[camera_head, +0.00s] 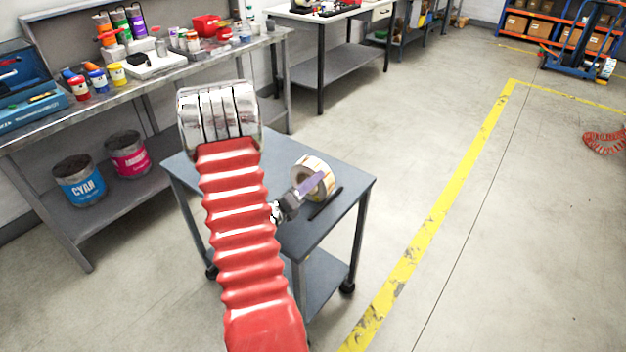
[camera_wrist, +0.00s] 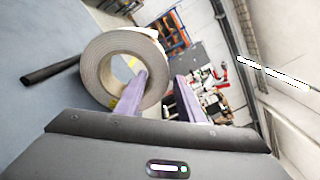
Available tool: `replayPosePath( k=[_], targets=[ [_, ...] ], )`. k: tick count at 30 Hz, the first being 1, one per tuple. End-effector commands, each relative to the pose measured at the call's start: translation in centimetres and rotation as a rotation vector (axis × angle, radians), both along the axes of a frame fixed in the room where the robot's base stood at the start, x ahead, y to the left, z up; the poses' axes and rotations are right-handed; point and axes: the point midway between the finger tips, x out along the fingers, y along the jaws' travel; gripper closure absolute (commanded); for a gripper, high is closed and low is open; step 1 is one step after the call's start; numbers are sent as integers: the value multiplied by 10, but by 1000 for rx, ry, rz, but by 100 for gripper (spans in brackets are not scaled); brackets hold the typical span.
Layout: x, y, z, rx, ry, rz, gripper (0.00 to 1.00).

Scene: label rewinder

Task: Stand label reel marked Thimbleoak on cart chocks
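A label reel (camera_head: 326,172), cream-white with brownish bands, is on edge over the grey cart (camera_head: 345,181); I cannot tell exactly what it rests on. No name on it is legible. In the wrist view the reel (camera_wrist: 97,68) shows its ring face and open core. A dark bar (camera_head: 327,204), perhaps a chock, lies on the cart top beside it; it also shows in the wrist view (camera_wrist: 50,72). My gripper (camera_head: 318,177) is at the reel, its purple fingers apart. In the wrist view (camera_wrist: 160,80) one finger overlaps the core; the other is outside the rim.
A workbench (camera_head: 150,75) with ink pots and tools stands at the left, with a cyan can (camera_head: 80,183) and a magenta can (camera_head: 127,155) on its lower shelf. A second table (camera_head: 322,50) stands behind. The floor right of the cart is clear, with a yellow line (camera_head: 450,185).

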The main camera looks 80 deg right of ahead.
Motion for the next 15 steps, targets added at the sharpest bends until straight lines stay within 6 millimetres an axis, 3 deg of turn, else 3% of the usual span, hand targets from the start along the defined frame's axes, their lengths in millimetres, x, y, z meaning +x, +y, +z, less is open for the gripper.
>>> replayPosePath(
  k=[5, 15],
  targets=[
    [0, 0, 0, 2, 0, 0, 53],
    [1, 4, -2, 5, 1, 1, 53]
  ],
)
